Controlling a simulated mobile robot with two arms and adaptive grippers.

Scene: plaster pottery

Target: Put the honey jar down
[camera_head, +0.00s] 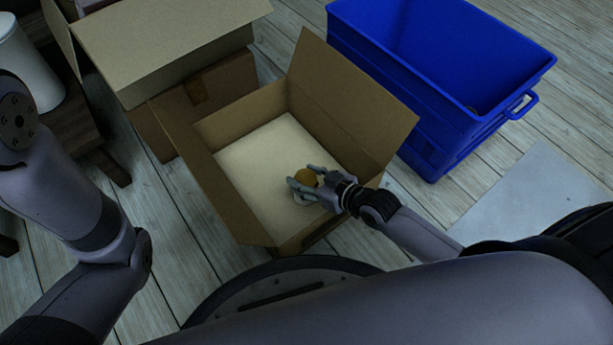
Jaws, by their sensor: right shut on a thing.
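The fingers hide most of the jar. A pale rim shows just below the fingers, close to the box's cream-coloured bottom (262,165). I cannot tell whether the jar touches the bottom. My left arm comes in at the left, but its gripper is out of the picture.
A blue crate (430,100) stands right of the box. Another cardboard box (165,40) stands behind at the left. A wooden piece of furniture with a white container (28,62) is at the far left. The box's flaps stand open. A pale grey sheet (530,205) lies on the plank floor at right.

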